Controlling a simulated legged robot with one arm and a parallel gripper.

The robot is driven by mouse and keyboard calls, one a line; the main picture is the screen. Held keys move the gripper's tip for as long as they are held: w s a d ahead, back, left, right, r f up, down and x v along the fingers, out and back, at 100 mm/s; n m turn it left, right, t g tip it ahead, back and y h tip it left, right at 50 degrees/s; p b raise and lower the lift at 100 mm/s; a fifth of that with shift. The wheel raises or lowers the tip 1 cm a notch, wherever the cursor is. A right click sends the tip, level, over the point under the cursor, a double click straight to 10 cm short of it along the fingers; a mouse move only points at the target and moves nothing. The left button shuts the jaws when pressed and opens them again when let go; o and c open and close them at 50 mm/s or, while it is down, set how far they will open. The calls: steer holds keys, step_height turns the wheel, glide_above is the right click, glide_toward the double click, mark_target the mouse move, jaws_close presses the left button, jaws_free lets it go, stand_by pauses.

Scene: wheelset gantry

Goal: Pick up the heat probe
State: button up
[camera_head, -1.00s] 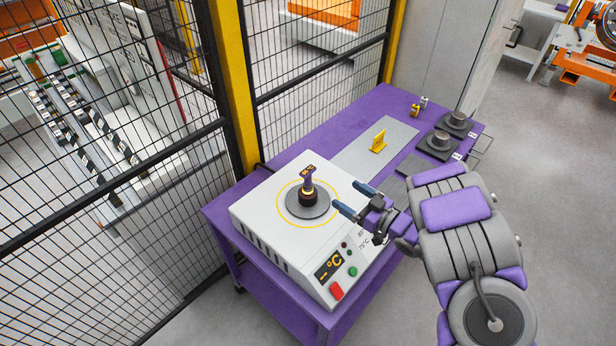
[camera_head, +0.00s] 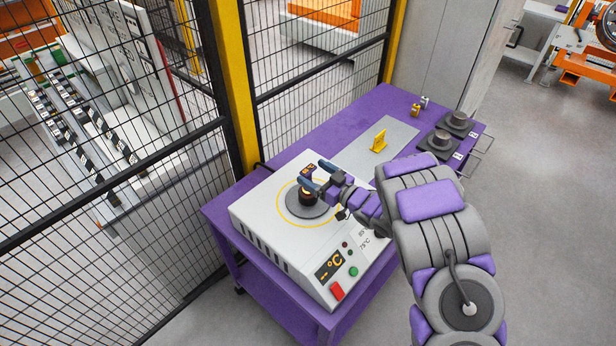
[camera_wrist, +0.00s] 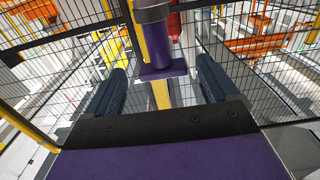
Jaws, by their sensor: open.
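The heat probe (camera_head: 309,169) stands upright at the centre of the heater's dark round plate (camera_head: 300,209). Its small orange-lit display shows at the top, and a glowing ring shows near its base. My gripper (camera_head: 317,176) is open at the probe's upper part, one finger on each side of it. The fingers hide much of the probe's purple handle in the head view. In the wrist view the purple probe (camera_wrist: 164,52) shows between the two dark fingers (camera_wrist: 160,85), with visible gaps on both sides.
The white heater box (camera_head: 262,217) stands on the purple table (camera_head: 335,141), with a red switch and green button in front. A yellow piece (camera_head: 379,141) and dark round parts (camera_head: 441,139) lie farther right. A black mesh fence (camera_head: 110,190) runs along the left.

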mark_target(305, 168)
steer(key=x, duration=0.5)
steer(key=shift+s+b, duration=0.15)
steer(key=shift+b, duration=0.2)
steer(key=c, duration=1.3)
steer(key=shift+o, duration=0.2)
steer(key=shift+r, duration=0.1)
steer(key=shift+r, duration=0.45)
steer(key=r, duration=0.1)
steer(key=r+p, duration=0.1)
steer(key=shift+s+d+r, duration=0.15)
steer(key=shift+s+r, duration=0.2)
steer(key=shift+r, duration=0.05)
steer(key=s+d+p, duration=0.2)
steer(key=s+p, duration=0.1)
steer(key=s, duration=0.4)
steer(key=s+d+r+p, duration=0.1)
steer(key=s+d+p, duration=0.1)
steer(key=s, duration=0.5)
steer(key=shift+s+d+r+p, duration=0.15)
steer(key=shift+s+d+p, duration=0.15)
steer(key=shift+p, duration=0.3)
